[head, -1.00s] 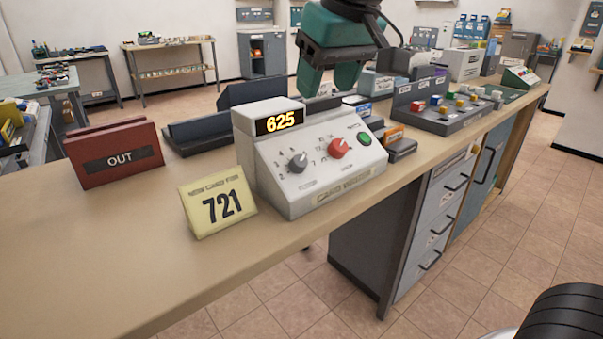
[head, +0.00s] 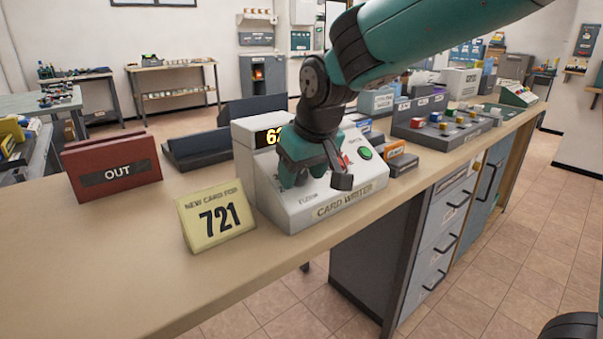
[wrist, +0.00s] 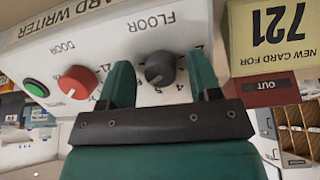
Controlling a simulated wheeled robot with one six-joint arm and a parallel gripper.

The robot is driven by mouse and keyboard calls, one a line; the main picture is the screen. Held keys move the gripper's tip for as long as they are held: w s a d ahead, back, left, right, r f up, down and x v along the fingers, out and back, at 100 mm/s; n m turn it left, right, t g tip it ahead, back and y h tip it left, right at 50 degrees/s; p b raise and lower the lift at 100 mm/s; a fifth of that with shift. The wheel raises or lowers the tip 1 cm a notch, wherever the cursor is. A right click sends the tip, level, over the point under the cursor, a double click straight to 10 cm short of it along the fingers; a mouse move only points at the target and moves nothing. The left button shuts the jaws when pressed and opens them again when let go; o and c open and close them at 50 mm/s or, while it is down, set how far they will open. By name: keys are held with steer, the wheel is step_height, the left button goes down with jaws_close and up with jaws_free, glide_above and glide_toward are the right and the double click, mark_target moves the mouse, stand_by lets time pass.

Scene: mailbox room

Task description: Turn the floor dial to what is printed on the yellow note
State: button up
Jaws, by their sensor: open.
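The yellow note (head: 217,217) stands on the counter and reads "NEW CARD FOR 721". It also shows upside down in the wrist view (wrist: 273,45). The card writer (head: 350,199) is right of it. Its display (head: 268,138) shows "62", the rest hidden behind my arm. My gripper (head: 316,172) is open, pointing down at the panel and hiding the dials in the head view. In the wrist view the dark grey floor dial (wrist: 160,68) appears between my two green fingers, with a gap on each side. The red door dial (wrist: 77,82) is beside the left finger.
A green button (wrist: 36,87) is beyond the door dial. A red OUT holder (head: 112,166) stands left of the note. A dark tray (head: 200,150) is behind, and a panel of coloured buttons (head: 440,135) stands farther right. The counter's front left is clear.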

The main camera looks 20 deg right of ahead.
steer(key=c, duration=0.9)
steer(key=shift+r+m+p, duration=0.1)
steer(key=shift+m+p, duration=0.2)
steer(key=m+p, duration=0.1)
steer(key=m, duration=0.1)
steer(key=shift+m+y+p, duration=0.3)
steer(key=shift+p, duration=0.05)
steer(key=shift+m+y+p, duration=0.5)
steer(key=shift+m+p, duration=0.7)
steer(key=shift+m, duration=0.9)
steer(key=o, duration=0.9)
